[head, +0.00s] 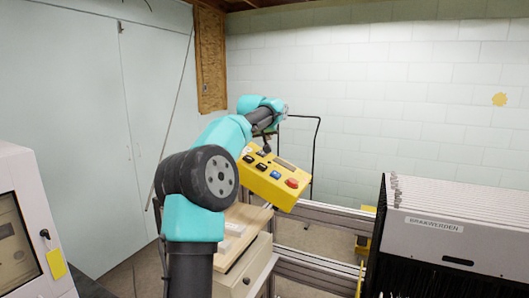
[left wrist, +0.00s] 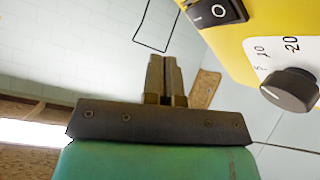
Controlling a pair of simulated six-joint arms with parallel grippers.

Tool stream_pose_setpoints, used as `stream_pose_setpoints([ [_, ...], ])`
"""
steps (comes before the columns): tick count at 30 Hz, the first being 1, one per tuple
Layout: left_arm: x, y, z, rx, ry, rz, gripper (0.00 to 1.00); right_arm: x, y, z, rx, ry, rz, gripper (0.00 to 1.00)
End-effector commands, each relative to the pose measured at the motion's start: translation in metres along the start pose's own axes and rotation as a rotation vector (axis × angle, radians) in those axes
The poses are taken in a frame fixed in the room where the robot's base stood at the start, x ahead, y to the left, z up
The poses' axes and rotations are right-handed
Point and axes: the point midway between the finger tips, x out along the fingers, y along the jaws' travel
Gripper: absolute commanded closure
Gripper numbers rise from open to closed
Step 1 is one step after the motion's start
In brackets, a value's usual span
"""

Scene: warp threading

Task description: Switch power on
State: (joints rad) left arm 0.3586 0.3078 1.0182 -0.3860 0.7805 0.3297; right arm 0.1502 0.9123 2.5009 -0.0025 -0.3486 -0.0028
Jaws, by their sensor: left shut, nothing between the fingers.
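A yellow control box (head: 262,187) stands in the middle of the head view, with black, blue and red controls on its sloped face. The box (left wrist: 240,55) also fills the upper right of the left wrist view. A black rocker switch (left wrist: 218,12) marked "O" shows there, cut off by the top edge. A black knob (left wrist: 290,90) with a number scale is to its right. My left gripper (left wrist: 162,60) is shut and empty, apart from the box in that picture, left of and below the switch. In the head view the left gripper (head: 267,143) is at the box's upper edge, its fingertips small.
A grey cabinet (head: 22,230) with a yellow tag stands at the left. A grey unit labelled "BRAAKWERDEN" (head: 434,225) stands at the right. Metal rails (head: 325,215) run between the box and that unit.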

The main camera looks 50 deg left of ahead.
Motion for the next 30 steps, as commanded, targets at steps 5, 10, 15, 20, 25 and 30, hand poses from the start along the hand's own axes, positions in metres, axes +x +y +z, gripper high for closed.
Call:
stream_pose_setpoints([
  [5, 0.013, -0.009, 0.009, 0.001, -0.002, -0.001, 1.00, 0.000, 0.000, 0.000, 0.000, 0.000, 0.000, 0.57],
  [10, 0.019, -0.013, 0.014, 0.001, -0.002, -0.001, 1.00, 0.000, 0.000, 0.000, 0.000, 0.000, 0.000, 0.57],
  [15, 0.019, -0.014, 0.014, 0.001, -0.001, 0.000, 1.00, 0.000, 0.000, 0.000, 0.000, 0.000, 0.000, 0.57],
  [20, 0.019, -0.014, 0.014, 0.001, -0.002, 0.000, 1.00, 0.000, 0.000, 0.000, 0.000, 0.000, 0.000, 0.57],
  [25, 0.019, -0.014, 0.014, 0.001, -0.002, 0.000, 1.00, 0.000, 0.000, 0.000, 0.000, 0.000, 0.000, 0.57],
  [30, 0.019, -0.014, 0.014, 0.001, -0.002, 0.000, 1.00, 0.000, 0.000, 0.000, 0.000, 0.000, 0.000, 0.57],
])
